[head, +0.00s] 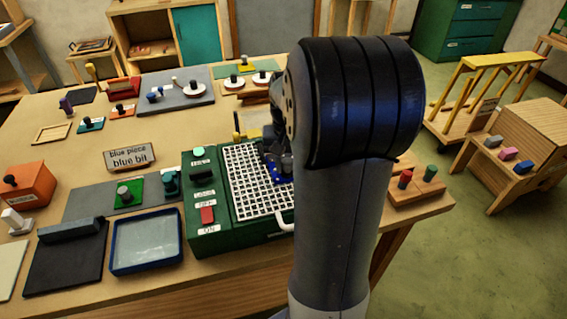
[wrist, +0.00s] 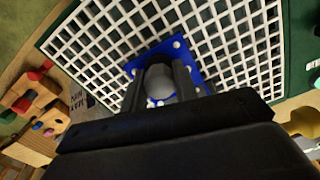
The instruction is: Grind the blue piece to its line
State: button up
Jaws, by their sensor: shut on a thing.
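The blue piece (wrist: 197,50) has a grey knob and white dots, and lies over the white grid of the grinder. It also shows in the head view (head: 277,180), partly hidden by my arm. My gripper (wrist: 160,82) is shut on the piece's knob. I cannot tell whether the piece touches the grid or hangs just above it. The grinder (head: 200,243) is a green box with a white grid top (head: 255,190) and a red switch (head: 207,214) on its left side. The line on the piece cannot be made out.
A sign (head: 129,156) reads "blue piece blue bit". A blue-rimmed tray (head: 117,268) and a dark mat (head: 50,275) lie left of the grinder. A wooden block with red and green knobs (head: 420,192) stands at the table's right edge.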

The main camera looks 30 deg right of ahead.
jog(key=shift+s+d, duration=0.1)
jog(key=shift+d, duration=0.55)
jog(key=shift+a, duration=0.1)
jog(key=shift+w+a, duration=0.15)
jog(key=shift+a, duration=0.5)
jog(key=shift+w+a, duration=0.15)
jog(key=shift+a, duration=0.5)
jog(key=shift+a, duration=0.1)
jog(key=shift+w+a, duration=0.25)
jog(key=shift+a, duration=0.35)
jog(key=shift+w+a, duration=0.25)
jog(key=shift+a, duration=0.35)
jog(key=shift+d, duration=0.15)
jog(key=shift+s+d+p, duration=0.15)
jog(key=shift+s+d, duration=0.1)
jog(key=shift+d, duration=0.35)
jog(key=shift+s+d+p, duration=0.15)
jog(key=shift+s+d, duration=0.05)
jog(key=shift+d, duration=0.4)
